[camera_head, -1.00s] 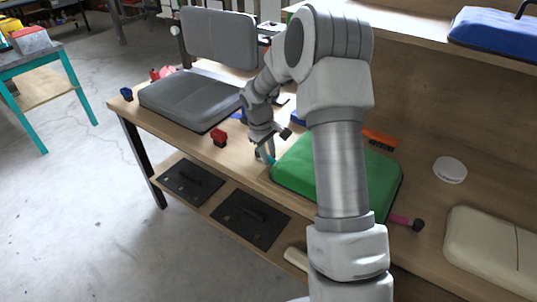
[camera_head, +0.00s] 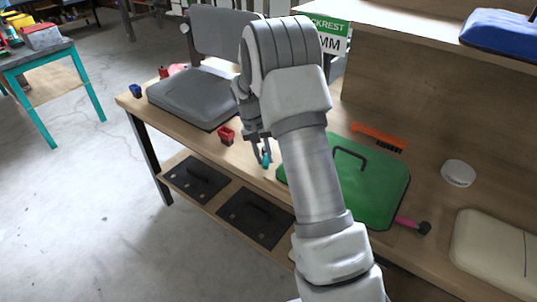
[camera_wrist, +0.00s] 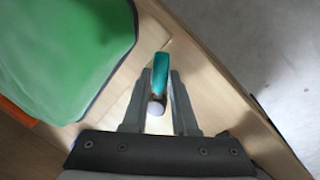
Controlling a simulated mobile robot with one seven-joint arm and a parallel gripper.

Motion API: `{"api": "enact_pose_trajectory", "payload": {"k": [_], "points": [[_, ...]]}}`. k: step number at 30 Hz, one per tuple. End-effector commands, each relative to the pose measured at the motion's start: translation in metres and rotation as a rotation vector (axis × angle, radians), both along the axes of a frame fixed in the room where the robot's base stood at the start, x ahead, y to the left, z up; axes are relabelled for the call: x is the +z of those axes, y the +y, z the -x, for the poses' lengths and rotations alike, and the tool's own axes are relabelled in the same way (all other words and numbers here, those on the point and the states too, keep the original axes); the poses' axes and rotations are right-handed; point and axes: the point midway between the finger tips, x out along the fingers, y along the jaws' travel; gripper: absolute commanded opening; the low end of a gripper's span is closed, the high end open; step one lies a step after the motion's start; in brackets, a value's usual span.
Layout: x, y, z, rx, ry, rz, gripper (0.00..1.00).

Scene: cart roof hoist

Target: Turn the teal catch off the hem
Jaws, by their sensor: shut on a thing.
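The teal catch (camera_wrist: 160,72) stands between the two fingertips of my gripper (camera_wrist: 159,88) in the wrist view, with a pale round knob below it. In the head view the catch (camera_head: 267,160) shows at the tip of my gripper (camera_head: 262,158), near the bench's front edge. The fingers are closed around the catch. The green pad (camera_head: 380,190), with a black handle and dark edge, lies to the right of the catch. It also shows at upper left in the wrist view (camera_wrist: 65,50). My arm hides part of its left side.
A red clamp (camera_head: 227,135) and a grey seat (camera_head: 190,97) are left of my gripper. An orange brush (camera_head: 378,136), a white tin (camera_head: 458,173), a pink-handled tool (camera_head: 412,225) and a cream pad (camera_head: 495,248) lie to the right. Black panels (camera_head: 255,217) rest on the lower shelf.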

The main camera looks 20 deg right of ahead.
Motion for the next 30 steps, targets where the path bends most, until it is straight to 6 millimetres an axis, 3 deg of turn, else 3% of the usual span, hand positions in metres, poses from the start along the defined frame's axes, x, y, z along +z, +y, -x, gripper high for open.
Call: {"api": "enact_pose_trajectory", "payload": {"k": [15,30], "points": [[0.002,0.017,-0.014,-0.443,-0.002,0.0,0.0],[0.001,0.021,-0.021,-0.628,-0.002,-0.001,0.0]]}}
